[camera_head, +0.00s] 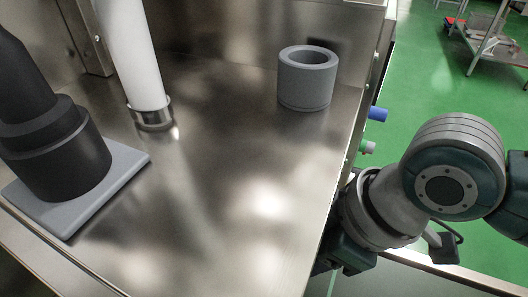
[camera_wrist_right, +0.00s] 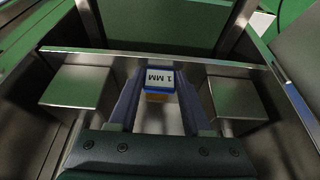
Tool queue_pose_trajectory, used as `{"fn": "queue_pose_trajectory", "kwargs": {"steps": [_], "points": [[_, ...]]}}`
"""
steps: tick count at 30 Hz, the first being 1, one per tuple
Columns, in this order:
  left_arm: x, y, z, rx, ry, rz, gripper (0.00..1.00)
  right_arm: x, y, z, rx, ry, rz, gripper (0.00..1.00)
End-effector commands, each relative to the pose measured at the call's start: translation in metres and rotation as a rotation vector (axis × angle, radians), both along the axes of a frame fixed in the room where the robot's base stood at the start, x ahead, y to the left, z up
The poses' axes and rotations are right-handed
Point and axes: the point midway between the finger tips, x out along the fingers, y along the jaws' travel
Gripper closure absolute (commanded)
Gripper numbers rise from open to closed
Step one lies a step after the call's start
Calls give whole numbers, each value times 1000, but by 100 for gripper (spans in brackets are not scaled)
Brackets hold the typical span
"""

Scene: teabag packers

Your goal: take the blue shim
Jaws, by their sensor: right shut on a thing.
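The blue shim (camera_wrist_right: 159,81) shows in the right wrist view as a small blue block with a white label reading "1 MM" on its top. An orange-yellow piece shows just under it. My right gripper (camera_wrist_right: 159,84) is shut on the blue shim, with one finger on each side of it. In the head view my right arm reaches down past the right edge of the steel table, and its gripper and the shim are hidden there. My left gripper is in neither view.
Steel blocks (camera_wrist_right: 76,87) flank the fingers on both sides, with a metal bar behind. On the steel table (camera_head: 235,200) stand a grey hollow cylinder (camera_head: 305,90), a white tube (camera_head: 135,55) and a black column on a grey plate (camera_head: 125,165). A blue knob (camera_head: 377,113) juts from the table's side.

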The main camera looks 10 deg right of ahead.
Motion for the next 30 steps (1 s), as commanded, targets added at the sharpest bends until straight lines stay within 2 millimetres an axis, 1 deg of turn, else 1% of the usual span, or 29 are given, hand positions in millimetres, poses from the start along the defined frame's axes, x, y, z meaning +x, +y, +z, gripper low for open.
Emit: {"fn": "queue_pose_trajectory", "kwargs": {"steps": [1, 3, 12, 14, 18, 19, 23, 30], "points": [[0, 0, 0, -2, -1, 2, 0, 0, 0, 0, 0, 0, 0, 94], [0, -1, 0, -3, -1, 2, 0, 0, 0, 0, 0, 0, 0, 100], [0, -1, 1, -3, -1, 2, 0, 0, 0, 2, 0, 0, 0, 100], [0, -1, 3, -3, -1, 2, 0, 0, 0, 5, 0, 0, 0, 100], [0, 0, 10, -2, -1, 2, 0, 1, 0, 20, 1, -1, 0, 100], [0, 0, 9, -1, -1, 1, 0, -4, -7, 16, -2, 2, -2, 100], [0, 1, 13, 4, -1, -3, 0, -20, -30, 16, -6, 4, 0, 100], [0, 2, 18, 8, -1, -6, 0, -59, -87, 15, -8, 7, -1, 100]]}}
